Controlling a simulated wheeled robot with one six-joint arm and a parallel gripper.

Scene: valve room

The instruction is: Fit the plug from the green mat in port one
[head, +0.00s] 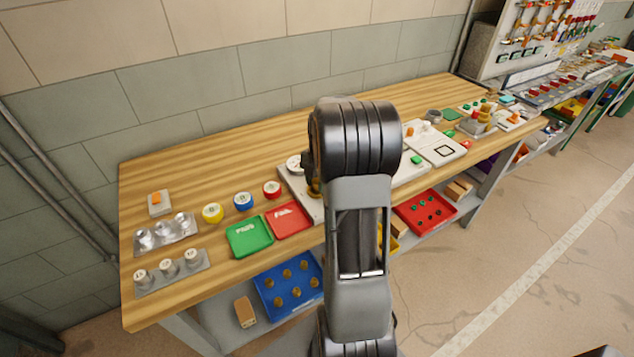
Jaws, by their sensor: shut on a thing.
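My arm rises through the middle of the head view and bends over the bench; my gripper is hidden behind it. I cannot see what it holds. A small flat green square (452,115) lies at the back right of the bench and may be the green mat; I make out no plug on it. I cannot tell which fixture has port one. A grey block with several round fittings (172,272) sits at the bench's front left, and a similar silver one (165,234) lies behind it.
The wooden bench (190,170) runs along the wall. Green (250,236) and red (289,220) trays lie left of my arm, with yellow (212,213), blue (243,201) and red (271,189) round pieces behind. White panels (437,143) stand to its right. The back left is clear.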

